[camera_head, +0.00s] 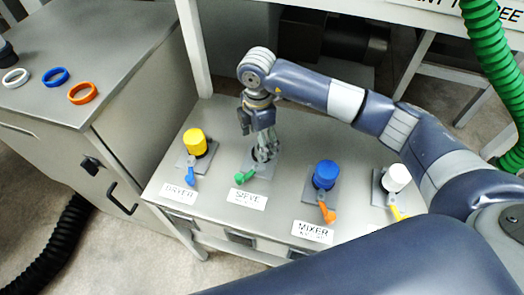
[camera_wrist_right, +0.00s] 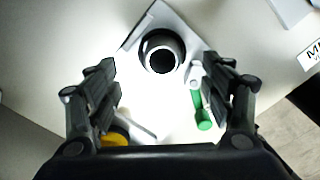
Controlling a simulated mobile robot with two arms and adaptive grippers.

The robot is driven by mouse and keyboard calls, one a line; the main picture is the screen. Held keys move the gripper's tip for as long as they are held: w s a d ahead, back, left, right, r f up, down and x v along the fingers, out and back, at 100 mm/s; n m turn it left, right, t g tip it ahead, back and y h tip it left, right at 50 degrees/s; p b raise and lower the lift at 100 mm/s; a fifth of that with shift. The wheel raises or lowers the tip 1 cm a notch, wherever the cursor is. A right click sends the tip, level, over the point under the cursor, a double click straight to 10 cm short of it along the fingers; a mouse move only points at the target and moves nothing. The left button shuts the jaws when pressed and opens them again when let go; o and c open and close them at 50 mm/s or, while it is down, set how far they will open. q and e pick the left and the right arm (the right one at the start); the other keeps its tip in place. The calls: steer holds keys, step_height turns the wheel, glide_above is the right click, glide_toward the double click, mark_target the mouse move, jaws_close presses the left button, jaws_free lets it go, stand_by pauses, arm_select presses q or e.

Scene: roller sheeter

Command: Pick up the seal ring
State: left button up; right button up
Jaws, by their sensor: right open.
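Three seal rings lie flat on the grey cabinet top at the left of the head view: a white ring (camera_head: 15,77), a blue ring (camera_head: 56,76) and an orange ring (camera_head: 82,93). My right gripper (camera_head: 265,148) points down over the SIEVE station, well to the right of these rings. In the right wrist view my right gripper (camera_wrist_right: 162,72) has its fingers wide apart. A round, uncapped port (camera_wrist_right: 161,51) with a dark centre shows between and beyond the fingers. Nothing is held. My left gripper is not in view.
The station table (camera_head: 225,210) carries a yellow cap (camera_head: 195,141), a blue cap (camera_head: 326,174) and a white cap (camera_head: 397,177). Coloured levers stand beside them, including a green lever (camera_head: 245,176). A shelf post (camera_head: 194,50) rises between cabinet and table. A green hose (camera_head: 497,65) hangs at right.

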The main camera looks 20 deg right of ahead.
steer(key=f, duration=0.2)
steer(key=f+p, duration=0.1)
steer(key=shift+s+d+f, duration=0.15)
steer(key=shift+d+f, duration=0.05)
steer(key=shift+f, duration=0.45)
steer(key=c, duration=1)
steer(key=shift+o, duration=0.2)
steer(key=shift+r, duration=0.1)
step_height(320, 180, up, 10)
steer(key=shift+f+b, duration=0.1)
steer(key=shift+b, duration=0.9)
